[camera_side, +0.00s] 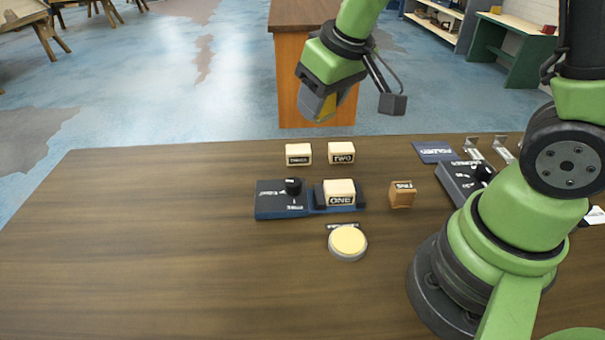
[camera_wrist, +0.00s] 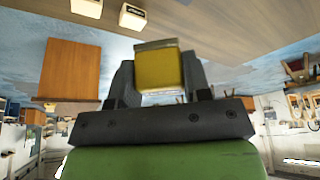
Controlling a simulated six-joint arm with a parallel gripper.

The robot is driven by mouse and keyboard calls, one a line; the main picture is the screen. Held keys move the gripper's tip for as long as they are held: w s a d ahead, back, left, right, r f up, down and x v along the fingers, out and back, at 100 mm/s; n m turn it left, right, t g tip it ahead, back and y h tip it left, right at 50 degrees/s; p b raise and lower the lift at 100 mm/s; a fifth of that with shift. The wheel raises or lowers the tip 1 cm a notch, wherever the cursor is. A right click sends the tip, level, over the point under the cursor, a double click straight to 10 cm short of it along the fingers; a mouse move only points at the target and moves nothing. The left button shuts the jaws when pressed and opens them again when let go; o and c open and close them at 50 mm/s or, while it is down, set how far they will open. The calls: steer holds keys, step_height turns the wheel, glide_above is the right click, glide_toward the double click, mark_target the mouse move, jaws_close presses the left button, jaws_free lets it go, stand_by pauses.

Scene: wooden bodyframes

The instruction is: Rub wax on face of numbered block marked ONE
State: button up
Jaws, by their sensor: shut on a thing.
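The cream block marked ONE (camera_side: 339,191) sits in the right part of a dark blue fixture (camera_side: 283,207) on the table, with its lettering on the side facing the camera. My gripper (camera_side: 318,104) is up in the air behind and above the block, apart from it and tilted. It is shut on a yellow block (camera_wrist: 160,71), which looks like the wax. In the wrist view the yellow block is between the two dark fingers, with a greyish band along its upper edge. The fingers partly hide it in the side view.
Two cream blocks, one marked TWO (camera_side: 341,153) and another (camera_side: 298,154), stand at the back. A brown block (camera_side: 402,194) stands right of the fixture. A round cream-topped disc (camera_side: 347,242) lies in front. The table's left side is clear.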

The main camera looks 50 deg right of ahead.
steer(key=shift+s+d+f+n, duration=0.1)
steer(key=shift+s+f+n, duration=0.3)
steer(key=shift+s+f, duration=0.5)
steer(key=r+m, duration=0.1)
steer(key=a+r+m, duration=0.1)
steer(key=s+r+m+h, duration=0.1)
steer(key=r, duration=0.1)
steer(key=shift+a+m, duration=0.15)
steer(key=shift+m, duration=0.15)
steer(key=m+g+h, duration=0.2)
steer(key=m+g, duration=0.6)
steer(key=m, duration=1.6)
glide_above(353, 239)
steer(key=a, duration=0.1)
steer(key=f, duration=1.2)
steer(key=w+f, duration=0.1)
steer(key=f, duration=0.6)
steer(key=shift+f, duration=0.5)
